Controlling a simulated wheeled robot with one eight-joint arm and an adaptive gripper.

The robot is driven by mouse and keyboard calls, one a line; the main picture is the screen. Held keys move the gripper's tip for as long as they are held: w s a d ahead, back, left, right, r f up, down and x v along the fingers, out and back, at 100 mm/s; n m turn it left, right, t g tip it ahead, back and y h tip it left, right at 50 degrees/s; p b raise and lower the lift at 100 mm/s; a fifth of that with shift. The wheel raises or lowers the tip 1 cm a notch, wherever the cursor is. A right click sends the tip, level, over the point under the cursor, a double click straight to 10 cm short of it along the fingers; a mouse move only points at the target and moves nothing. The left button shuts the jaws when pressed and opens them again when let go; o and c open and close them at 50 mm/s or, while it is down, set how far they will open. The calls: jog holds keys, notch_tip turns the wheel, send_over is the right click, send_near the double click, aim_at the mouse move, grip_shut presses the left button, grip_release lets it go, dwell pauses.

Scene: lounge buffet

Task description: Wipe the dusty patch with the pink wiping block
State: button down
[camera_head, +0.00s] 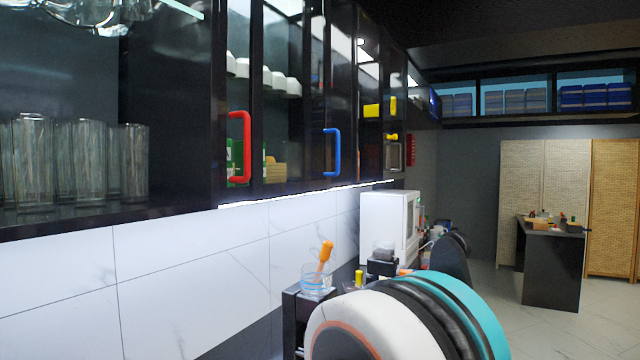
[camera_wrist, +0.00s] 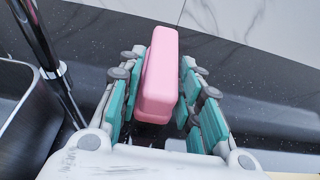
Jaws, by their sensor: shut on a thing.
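The pink wiping block (camera_wrist: 160,72) shows in the wrist view, upright between the teal-padded fingers of my gripper (camera_wrist: 155,95). My gripper is shut on it, with a finger on each side. The block is over or near a dark speckled counter; I cannot tell whether it touches the surface. The head view shows neither the block nor the fingers, only my arm's large rounded links at the lower middle. I cannot make out the dusty patch in either view.
In the wrist view a metal sink (camera_wrist: 25,110) and a dark post (camera_wrist: 40,40) stand at left, close to my gripper. White marble tiles (camera_wrist: 255,20) rise behind the counter (camera_wrist: 265,95). The head view shows wall cabinets with a red handle (camera_head: 240,147) and a glass bowl (camera_head: 317,281).

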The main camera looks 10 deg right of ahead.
jog(key=shift+r+p, duration=1.75)
jog(key=shift+r, duration=1.3)
